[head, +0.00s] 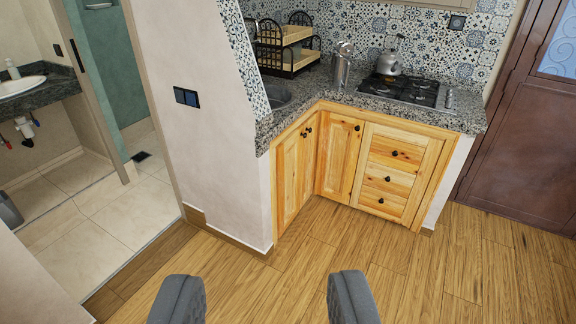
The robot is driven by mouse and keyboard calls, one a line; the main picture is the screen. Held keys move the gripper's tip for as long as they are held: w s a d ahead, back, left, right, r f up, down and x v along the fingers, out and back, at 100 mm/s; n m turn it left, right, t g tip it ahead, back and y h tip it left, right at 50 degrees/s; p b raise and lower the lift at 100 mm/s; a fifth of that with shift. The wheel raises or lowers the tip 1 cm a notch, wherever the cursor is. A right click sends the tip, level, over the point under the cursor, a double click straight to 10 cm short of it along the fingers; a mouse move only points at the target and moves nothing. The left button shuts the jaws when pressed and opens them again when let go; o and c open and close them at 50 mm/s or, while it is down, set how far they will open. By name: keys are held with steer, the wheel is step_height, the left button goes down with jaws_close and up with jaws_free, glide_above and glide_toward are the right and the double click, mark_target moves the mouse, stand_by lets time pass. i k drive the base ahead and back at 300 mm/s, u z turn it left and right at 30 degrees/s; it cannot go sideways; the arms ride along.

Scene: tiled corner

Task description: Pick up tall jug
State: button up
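A tall metal jug (341,66) stands upright on the granite counter, left of the stove and against the tiled wall. It is silvery and looks slim, with its top near the patterned tiles. My gripper (264,290) is low in the front of the view, above the wooden floor. Its two grey fingers are wide apart with nothing between them. The jug is well ahead of my gripper, up and to the right in the picture, across open floor.
A kettle (390,60) sits on the gas stove (408,92). Wooden cabinets (341,155) front the granite counter (320,101). A wall (205,140) and doorway stand left; a brown door (522,125) stands right. The near wooden floor (400,270) is clear.

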mark_target(342, 64)
steer(key=u, duration=0.05)
steer(key=i, duration=1.55)
steer(key=z, duration=0.3)
steer(key=i, duration=2.05)
steer(key=z, duration=0.3)
